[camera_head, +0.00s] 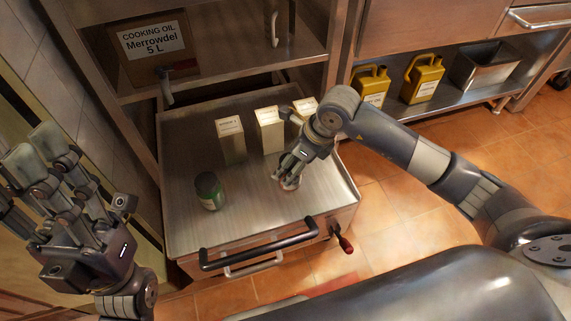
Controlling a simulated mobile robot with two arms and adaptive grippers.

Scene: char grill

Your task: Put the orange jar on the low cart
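The low cart (240,225) has a bare metal top and a black front handle, and stands in the middle of the view. My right gripper (289,178) points down over the right part of its top. A small pale and reddish thing (289,184) shows at its fingertips, mostly covered by the fingers; it may be the orange jar. I cannot tell if the fingers are shut on it or if it touches the cart. My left gripper (35,152) is raised at the left, open and empty, away from the cart.
A green jar (209,191) stands at the cart's front left. Pale cartons (230,140) (269,130) (304,108) stand along its back. A cooking oil box (152,48) is on the shelf behind. Yellow jugs (423,78) stand on a low shelf at right. The cart's front middle is clear.

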